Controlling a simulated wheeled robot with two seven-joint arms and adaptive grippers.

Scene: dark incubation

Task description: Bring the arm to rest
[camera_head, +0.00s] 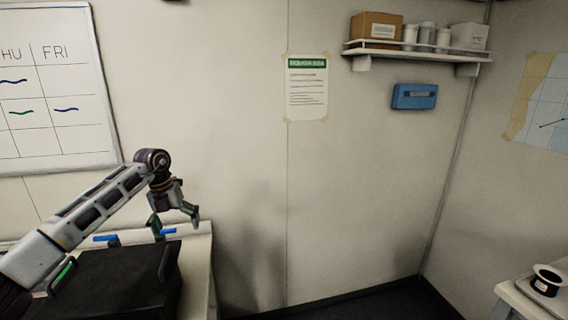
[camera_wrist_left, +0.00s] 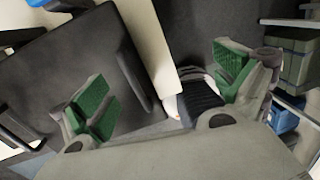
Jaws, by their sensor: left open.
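My left arm comes in from the left in the head view and reaches over a dark box-like case. My left gripper (camera_head: 176,218) is open and empty, above the right end of the black case (camera_head: 120,282). In the left wrist view, the green-padded fingers of the left gripper (camera_wrist_left: 165,95) are spread wide with nothing between them. The black case (camera_wrist_left: 75,65) and the pale table edge (camera_wrist_left: 150,45) lie below them. My right gripper is in neither view.
The case has raised handles and blue and green parts, close to my arm. A wall shelf (camera_head: 418,52) holds a cardboard box and white containers. A table (camera_head: 520,296) with a black-and-white round item (camera_head: 547,281) stands at lower right. The middle is open floor.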

